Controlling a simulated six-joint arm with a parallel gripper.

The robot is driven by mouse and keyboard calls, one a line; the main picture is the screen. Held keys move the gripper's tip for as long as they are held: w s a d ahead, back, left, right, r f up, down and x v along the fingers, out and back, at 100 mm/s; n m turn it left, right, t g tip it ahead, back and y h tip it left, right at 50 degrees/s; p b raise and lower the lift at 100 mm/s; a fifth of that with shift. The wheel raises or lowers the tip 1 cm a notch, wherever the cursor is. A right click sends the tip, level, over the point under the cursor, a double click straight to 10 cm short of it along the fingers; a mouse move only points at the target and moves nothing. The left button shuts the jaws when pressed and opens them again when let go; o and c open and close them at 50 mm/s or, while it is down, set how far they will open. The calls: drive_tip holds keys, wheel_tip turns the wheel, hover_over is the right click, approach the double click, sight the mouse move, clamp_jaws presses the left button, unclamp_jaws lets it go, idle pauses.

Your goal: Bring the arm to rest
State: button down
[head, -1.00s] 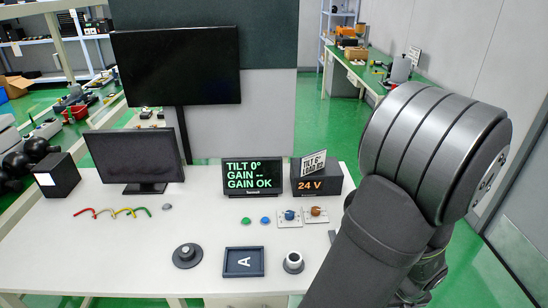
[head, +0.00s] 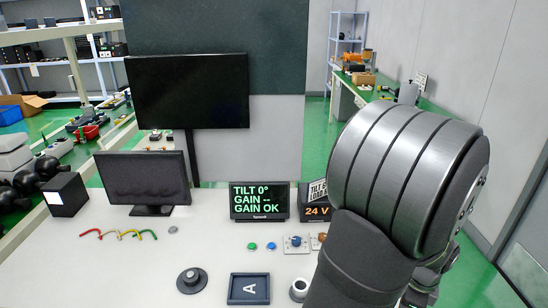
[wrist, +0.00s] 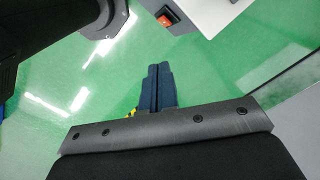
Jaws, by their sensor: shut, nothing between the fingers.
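My gripper (wrist: 159,72) shows in the wrist view with its two dark blue fingers side by side, shut and empty. It points toward the green floor (wrist: 210,75), apart from anything else. In the head view my arm fills the right side and rises in front of the bench; the gripper itself is out of sight there. The white bench (head: 90,265) carries a display (head: 260,201) reading "TILT 0°, GAIN --, GAIN OK". A black 24 V box (head: 314,207) beside it is partly hidden behind my arm.
A dark tray marked A (head: 249,289), a black round knob (head: 192,280) and a white-topped cylinder (head: 299,289) stand near the bench front. Coloured cables (head: 118,234) lie at left. A monitor (head: 145,178) stands behind them. A red switch (wrist: 168,15) shows at the wrist view's top.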

drive_tip(key=r+n, duration=0.1)
drive_tip(key=n, duration=0.1)
drive_tip(key=w+r+n, duration=0.1)
drive_tip(key=r+n, duration=0.1)
drive_tip(key=w+r+n, duration=0.1)
drive_tip(key=n, duration=0.1)
drive_tip(key=shift+w+a+r+n, duration=0.1)
drive_tip(key=shift+a+r+n, duration=0.05)
drive_tip(key=shift+r+n, duration=0.2)
